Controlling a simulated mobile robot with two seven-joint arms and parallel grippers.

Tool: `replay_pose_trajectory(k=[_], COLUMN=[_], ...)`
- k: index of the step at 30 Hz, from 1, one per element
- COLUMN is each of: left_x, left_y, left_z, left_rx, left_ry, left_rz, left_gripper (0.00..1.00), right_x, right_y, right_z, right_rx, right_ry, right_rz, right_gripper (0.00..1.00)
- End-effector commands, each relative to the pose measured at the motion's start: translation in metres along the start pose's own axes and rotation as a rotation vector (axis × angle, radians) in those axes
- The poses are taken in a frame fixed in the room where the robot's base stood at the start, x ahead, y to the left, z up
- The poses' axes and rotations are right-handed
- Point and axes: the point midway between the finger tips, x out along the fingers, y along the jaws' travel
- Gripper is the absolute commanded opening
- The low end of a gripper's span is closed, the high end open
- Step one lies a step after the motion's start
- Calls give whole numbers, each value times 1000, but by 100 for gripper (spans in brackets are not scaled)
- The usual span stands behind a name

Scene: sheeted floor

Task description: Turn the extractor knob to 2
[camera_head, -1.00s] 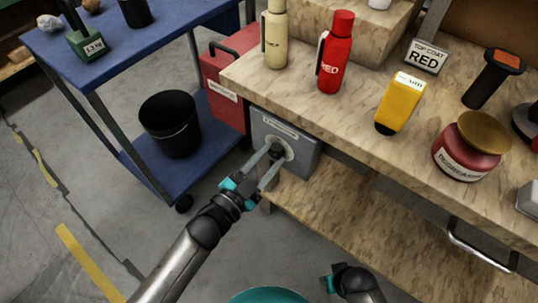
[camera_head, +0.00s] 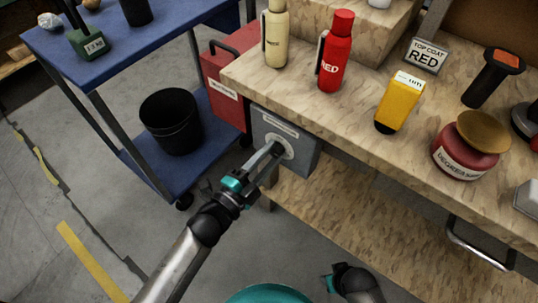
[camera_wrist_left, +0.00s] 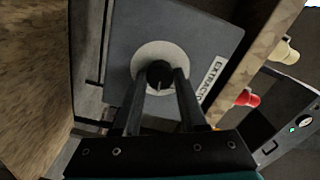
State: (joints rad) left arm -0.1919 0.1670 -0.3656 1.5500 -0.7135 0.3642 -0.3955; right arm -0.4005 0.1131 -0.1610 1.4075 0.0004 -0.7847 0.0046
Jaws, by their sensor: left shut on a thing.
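The extractor box (camera_head: 303,160) is a grey box under the left end of the workbench. Its front carries a pale round dial (camera_head: 287,143) with a dark knob in the middle. In the left wrist view the black knob (camera_wrist_left: 159,73) sits on the pale disc, beside a white label reading "EXTRACT…". My left gripper (camera_head: 277,150) is shut on the knob, one finger on each side, as the wrist view also shows (camera_wrist_left: 159,82). No dial numbers are readable, so the knob's setting cannot be told. My right gripper (camera_head: 332,283) is low in the head view, away from the box, its jaws unclear.
The wooden workbench (camera_head: 350,110) overhangs the box and carries a cream flask, a red flask (camera_head: 336,55), a yellow bottle and a degreaser jar. A red case (camera_head: 222,85) stands left of the box. A blue cart (camera_head: 125,150) with a black bin (camera_head: 170,122) is further left.

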Motion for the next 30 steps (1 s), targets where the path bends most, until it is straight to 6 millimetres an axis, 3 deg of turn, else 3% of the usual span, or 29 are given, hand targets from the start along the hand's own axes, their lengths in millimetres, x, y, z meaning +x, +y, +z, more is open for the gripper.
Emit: replay_pose_trajectory(k=[14,15,22,30], left_x=[0,0,0,0], left_y=[0,0,0,0], left_z=[-1,-1,0,0], left_rx=[11,10,10,10], left_ry=[2,2,1,0], left_rz=[0,0,0,0], left_gripper=[0,46,72,72], right_x=[0,0,0,0], right_y=[0,0,0,0], right_z=[0,0,0,0], right_rx=[0,0,0,-1], right_ry=[-1,-1,-1,0], right_rz=[0,0,0,0], right_gripper=[50,50,50,50])
